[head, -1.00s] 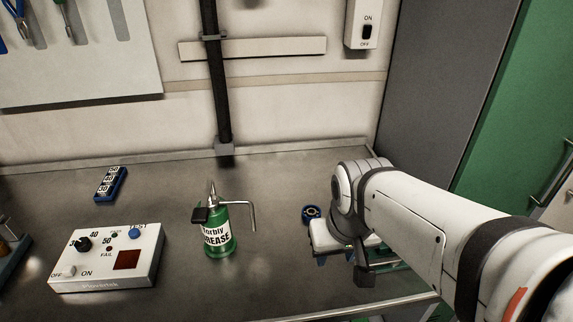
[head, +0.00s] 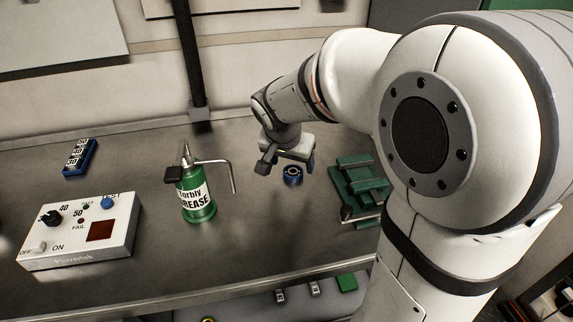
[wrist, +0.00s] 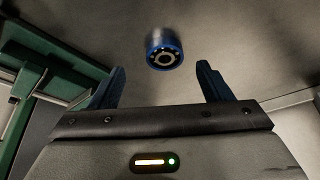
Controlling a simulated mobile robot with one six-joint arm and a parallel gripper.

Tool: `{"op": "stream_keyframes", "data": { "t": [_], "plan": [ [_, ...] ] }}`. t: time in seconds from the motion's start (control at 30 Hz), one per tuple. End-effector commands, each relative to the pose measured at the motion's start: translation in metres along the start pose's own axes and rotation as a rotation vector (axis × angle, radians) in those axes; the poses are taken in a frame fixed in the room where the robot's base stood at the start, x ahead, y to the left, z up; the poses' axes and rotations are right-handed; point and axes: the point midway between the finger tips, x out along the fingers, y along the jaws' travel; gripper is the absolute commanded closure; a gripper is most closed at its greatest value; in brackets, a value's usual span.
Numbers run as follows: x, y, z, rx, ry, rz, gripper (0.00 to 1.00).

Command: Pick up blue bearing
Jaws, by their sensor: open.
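The blue bearing (head: 292,175) is a small blue ring with a metal centre, on the metal bench under my gripper (head: 291,163). In the wrist view the bearing (wrist: 163,48) lies flat, beyond the fingertips and sideways between the lines of the two blue fingers. My gripper (wrist: 162,73) is open, and nothing is between its fingers. There looks to be a gap between the fingertips and the bearing. In the head view the gripper body partly hides the fingers.
A green grease can (head: 197,197) with a bent spout stands left of the bearing. A green vise-like fixture (head: 360,185) is close on the right. A white tester box (head: 85,235) and a blue numbered block (head: 80,156) sit farther left. Bench is clear around the bearing.

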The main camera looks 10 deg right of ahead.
Motion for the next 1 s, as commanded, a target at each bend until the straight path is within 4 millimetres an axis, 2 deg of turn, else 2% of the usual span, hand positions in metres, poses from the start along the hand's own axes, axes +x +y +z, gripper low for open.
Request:
{"op": "stream_keyframes", "data": {
  "t": [0.3,0.63,1.0],
  "plan": [
    [0.043,-0.006,-0.004,-0.001,-0.003,0.003,0.28],
    [0.049,-0.007,-0.004,-0.002,0.000,-0.001,0.28],
    [0.049,-0.007,-0.004,-0.003,-0.001,-0.001,0.58]
  ]
}}
